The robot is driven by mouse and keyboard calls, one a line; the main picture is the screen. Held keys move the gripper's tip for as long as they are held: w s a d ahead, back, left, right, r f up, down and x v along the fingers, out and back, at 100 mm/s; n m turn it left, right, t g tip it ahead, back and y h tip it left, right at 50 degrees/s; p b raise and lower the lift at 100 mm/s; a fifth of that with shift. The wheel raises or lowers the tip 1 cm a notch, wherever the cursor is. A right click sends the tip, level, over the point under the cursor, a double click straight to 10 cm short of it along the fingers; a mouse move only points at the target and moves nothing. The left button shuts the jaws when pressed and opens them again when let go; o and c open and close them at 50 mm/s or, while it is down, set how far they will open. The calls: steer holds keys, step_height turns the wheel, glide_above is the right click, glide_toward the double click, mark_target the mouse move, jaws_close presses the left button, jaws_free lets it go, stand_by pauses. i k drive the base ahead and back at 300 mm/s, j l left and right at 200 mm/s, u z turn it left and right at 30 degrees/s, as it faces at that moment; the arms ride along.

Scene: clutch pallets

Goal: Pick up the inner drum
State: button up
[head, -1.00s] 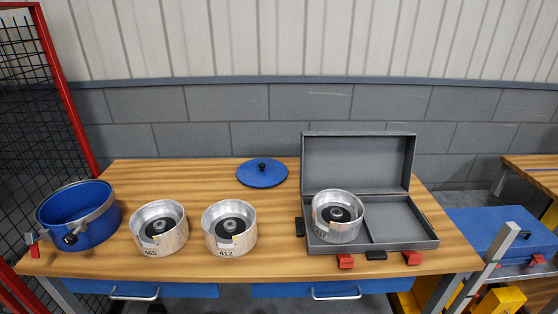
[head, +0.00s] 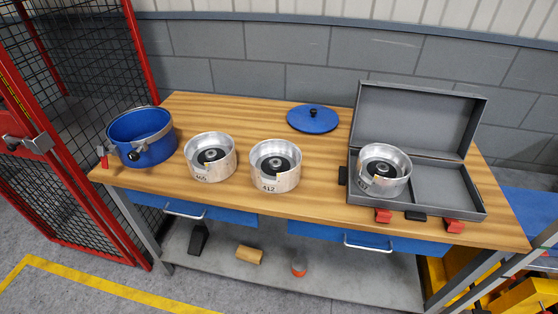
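Three silver metal drums with dark hubs inside show in the head view. One drum marked 465 (head: 222,172) stands left of centre on the wooden table. A second drum marked 412 (head: 287,182) stands to its right on the table. A third drum (head: 396,186) sits in the left compartment of the open grey case (head: 462,204). The frames do not show which of them is the inner drum. A blue pot (head: 152,152) with a metal band at its rim stands empty at the table's left end. My gripper is not in view.
A blue round lid (head: 318,122) with a black knob lies at the back of the wooden table (head: 240,110). The case's right compartment is empty. A lower shelf (head: 340,284) holds a few small items. A red-framed mesh fence (head: 90,215) stands at left.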

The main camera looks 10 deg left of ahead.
mark_target(274, 165)
steer(key=i+l+u, duration=0.1)
steer(key=l+u, duration=0.3)
steer(key=l, duration=0.2)
steer(key=l+u, duration=0.45)
steer(key=l, duration=0.15)
steer(key=l+u, duration=0.4)
steer(key=l, duration=0.25)
steer(key=i+j, duration=0.1)
